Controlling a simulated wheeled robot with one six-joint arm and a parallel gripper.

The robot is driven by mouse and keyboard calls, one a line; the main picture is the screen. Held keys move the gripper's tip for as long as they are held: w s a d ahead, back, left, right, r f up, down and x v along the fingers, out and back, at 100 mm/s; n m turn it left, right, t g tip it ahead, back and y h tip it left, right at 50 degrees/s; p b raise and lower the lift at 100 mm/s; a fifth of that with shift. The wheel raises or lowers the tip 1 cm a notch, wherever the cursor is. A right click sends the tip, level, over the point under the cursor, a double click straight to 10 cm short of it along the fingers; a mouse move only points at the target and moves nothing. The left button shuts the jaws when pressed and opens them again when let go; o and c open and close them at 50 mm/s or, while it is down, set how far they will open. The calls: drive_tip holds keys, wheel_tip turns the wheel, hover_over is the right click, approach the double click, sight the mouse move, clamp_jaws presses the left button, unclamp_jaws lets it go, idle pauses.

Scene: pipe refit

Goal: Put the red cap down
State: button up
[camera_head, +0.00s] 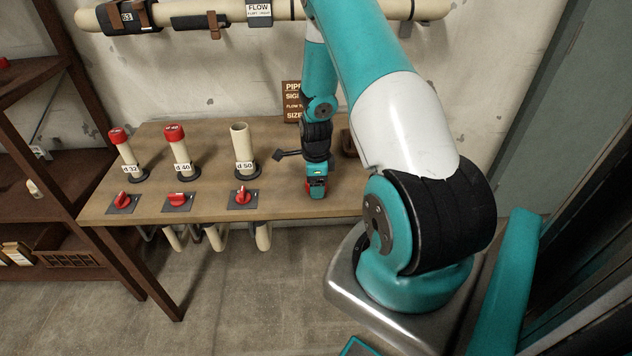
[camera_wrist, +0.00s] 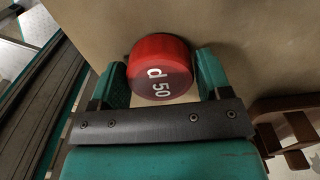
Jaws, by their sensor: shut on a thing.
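The red cap (camera_wrist: 160,68), marked "d 50", sits between the two fingers of my gripper (camera_wrist: 161,80) in the wrist view. My gripper is shut on it.
Left of my gripper stand the open d 50 pipe (camera_head: 241,146) and the red-capped d 40 (camera_head: 178,150) and d 32 (camera_head: 125,152) pipes. Red valve handles (camera_head: 243,196) lie in front. A brown sign (camera_head: 292,100) stands behind. A brown wooden item (camera_wrist: 290,125) is close at right in the wrist view.

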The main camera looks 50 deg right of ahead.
drive_tip(key=shift+f, duration=0.2)
drive_tip(key=o, duration=1)
drive_tip(key=shift+o, duration=0.2)
wheel_tip(320, 180, up, 12)
drive_tip(key=w+a+r+n+t+y, duration=0.1)
drive_tip(key=a+r+n, duration=0.45)
drive_tip(key=a, duration=0.25)
drive_tip(key=w+a+r+n, duration=0.2)
drive_tip(key=a+r+n, duration=0.35)
drive_tip(key=a, duration=0.25)
drive_tip(key=s+a+r+n+y, duration=0.1)
drive_tip(key=s+a+r+n, duration=0.2)
drive_tip(key=s+a+n, duration=0.3)
drive_tip(key=s+a+r+n+y, duration=0.1)
drive_tip(key=s+a+r+n, duration=0.2)
drive_tip(key=s+a+n, duration=0.3)
drive_tip(key=s+a+r+n+g+y, duration=0.1)
drive_tip(key=s+a+r+n, duration=0.2)
drive_tip(key=s+a+n, duration=0.3)
drive_tip(key=a+n+b, duration=0.1)
drive_tip(key=a+n, duration=0.3)
drive_tip(key=n, duration=0.2)
drive_tip(key=shift+a+r, duration=0.2)
drive_tip(key=shift+r, duration=0.1)
drive_tip(key=shift+s, duration=0.1)
